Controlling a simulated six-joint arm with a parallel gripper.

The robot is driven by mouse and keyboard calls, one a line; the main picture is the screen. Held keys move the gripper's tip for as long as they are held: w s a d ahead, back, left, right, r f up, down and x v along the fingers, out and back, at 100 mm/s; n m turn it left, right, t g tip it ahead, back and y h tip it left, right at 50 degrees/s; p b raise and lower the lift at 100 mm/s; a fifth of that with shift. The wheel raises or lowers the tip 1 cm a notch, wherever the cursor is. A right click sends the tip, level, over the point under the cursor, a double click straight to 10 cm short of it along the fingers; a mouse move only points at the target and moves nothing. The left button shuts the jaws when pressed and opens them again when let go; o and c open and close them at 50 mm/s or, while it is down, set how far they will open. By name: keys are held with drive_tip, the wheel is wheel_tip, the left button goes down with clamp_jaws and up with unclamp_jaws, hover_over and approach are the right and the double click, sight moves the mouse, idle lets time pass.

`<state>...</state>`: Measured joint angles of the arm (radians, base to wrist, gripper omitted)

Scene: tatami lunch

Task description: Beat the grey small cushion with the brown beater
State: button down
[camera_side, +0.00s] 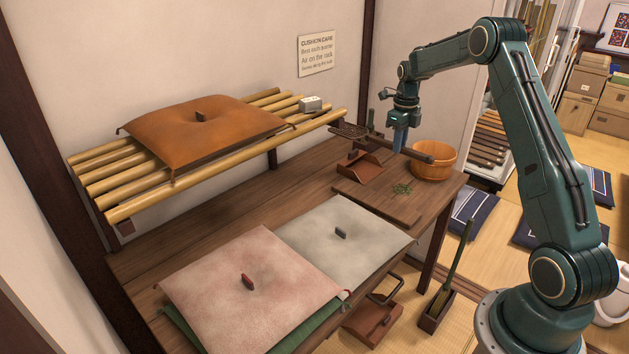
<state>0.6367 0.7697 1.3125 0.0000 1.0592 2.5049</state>
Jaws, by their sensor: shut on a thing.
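The grey small cushion (345,255) lies flat on the wooden table, with a dark tuft at its middle. A pink cushion beside it partly overlaps its left side in this view. My gripper (399,142) points down over the back right of the table, beyond the grey cushion. It is shut on the dark handle of the brown beater (418,154).
The pink cushion (225,285) lies over a green one (318,331) at the table's front. An orange cushion (165,135) rests on a bamboo rack (140,203). A dustpan (359,168), board (372,204) and wooden tub (433,164) stand near the beater.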

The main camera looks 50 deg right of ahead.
drive_tip(key=a+f+n+t+h, duration=0.1)
drive_tip(key=a+n+h, duration=0.2)
drive_tip(key=a+n, duration=1.3)
drive_tip(key=n, duration=0.6)
drive_tip(key=shift+w+a+f, duration=0.2)
drive_tip(key=shift+w+a, duration=0.2)
wheel_tip(320, 180, down, 9)
drive_tip(key=shift+r, duration=0.2)
wheel_tip(320, 180, up, 9)
idle(0.4)
